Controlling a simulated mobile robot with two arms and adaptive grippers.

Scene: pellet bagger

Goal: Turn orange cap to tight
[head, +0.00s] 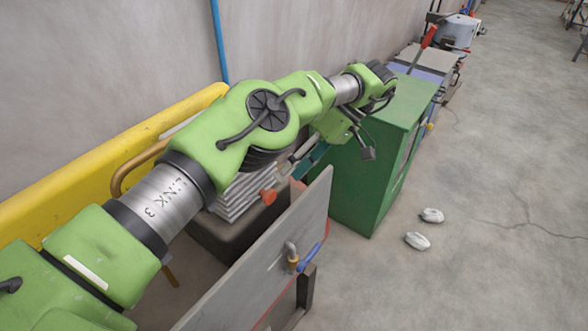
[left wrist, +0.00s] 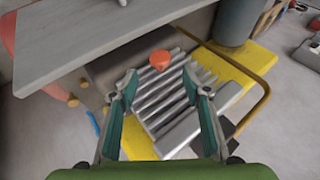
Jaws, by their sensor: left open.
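The orange cap (head: 268,196) shows small in the head view, beside a grey ribbed stack (head: 236,198) behind the upright grey panel. In the left wrist view the orange cap (left wrist: 160,60) lies ahead of my fingertips, roughly midway between them across the picture. My left gripper (left wrist: 160,76) is open, with its two teal fingers spread apart and nothing between them. In the head view the left gripper (head: 302,165) is partly hidden by its own arm, above and right of the cap. I cannot tell how tight the cap is. My right gripper is not in view.
A grey panel (head: 265,262) with a blue-handled valve (head: 307,259) stands in front of the cap. A green cabinet (head: 362,180) stands to the right. A yellow beam (head: 130,145) and a brass-coloured rail (head: 122,178) lie along the wall. Open floor is at right.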

